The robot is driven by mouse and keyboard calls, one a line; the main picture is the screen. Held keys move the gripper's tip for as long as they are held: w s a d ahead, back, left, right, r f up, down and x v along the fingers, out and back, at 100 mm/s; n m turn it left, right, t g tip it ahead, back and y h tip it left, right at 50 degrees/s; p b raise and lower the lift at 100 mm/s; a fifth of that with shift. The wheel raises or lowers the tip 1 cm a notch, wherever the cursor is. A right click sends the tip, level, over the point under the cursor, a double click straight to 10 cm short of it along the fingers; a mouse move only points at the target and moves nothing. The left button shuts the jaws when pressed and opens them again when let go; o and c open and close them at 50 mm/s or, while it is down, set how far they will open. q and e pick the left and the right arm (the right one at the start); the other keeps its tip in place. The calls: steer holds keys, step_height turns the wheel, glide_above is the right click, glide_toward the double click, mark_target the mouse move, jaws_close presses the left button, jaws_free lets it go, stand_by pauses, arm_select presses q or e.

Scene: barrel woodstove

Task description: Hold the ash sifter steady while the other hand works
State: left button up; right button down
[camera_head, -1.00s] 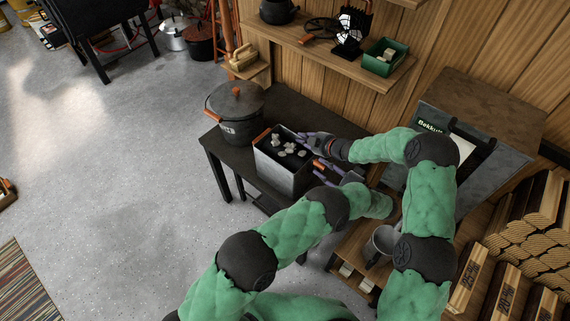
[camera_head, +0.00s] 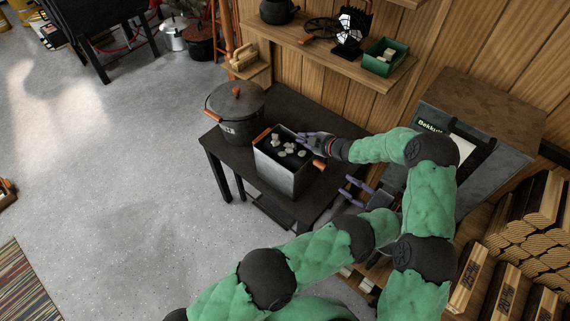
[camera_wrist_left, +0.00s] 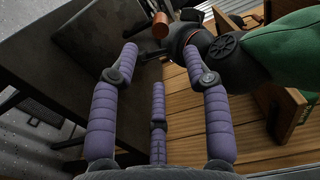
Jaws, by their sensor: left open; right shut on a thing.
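The ash sifter (camera_head: 283,175) is a grey metal box with orange handles on the dark table. Pale lumps lie in its dark inside. My right gripper (camera_head: 303,139) is shut on the sifter at its far right rim; the exact contact is hard to see. My left gripper (camera_head: 347,189) is open and empty, to the right of the sifter and apart from it, beyond the table's right edge. In the left wrist view, its purple fingers (camera_wrist_left: 160,75) are spread with nothing between them. An orange handle end (camera_wrist_left: 160,25) shows beyond them.
A lidded dark pot (camera_head: 238,112) stands on the table (camera_head: 325,123) left of the sifter. A wall shelf (camera_head: 330,50) with a green box (camera_head: 382,57) hangs behind. A stove-like grey cabinet (camera_head: 480,110) and stacked firewood bundles (camera_head: 525,225) stand at right.

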mark_target(325, 168)
arm_select(q)
steer(key=shift+v, duration=0.8)
steer(key=shift+c, duration=1.1)
steer(key=shift+w+a+m, duration=1.15)
steer(key=shift+a+m, duration=0.5)
steer(key=shift+m, duration=2.8)
steer(key=shift+w+a+m, duration=1.2)
steer(key=shift+a+m, duration=0.45)
steer(key=shift+m, duration=2.85)
steer(key=shift+w+a+m, duration=1.15)
steer(key=shift+a+m, duration=0.5)
steer(key=shift+m, duration=2.8)
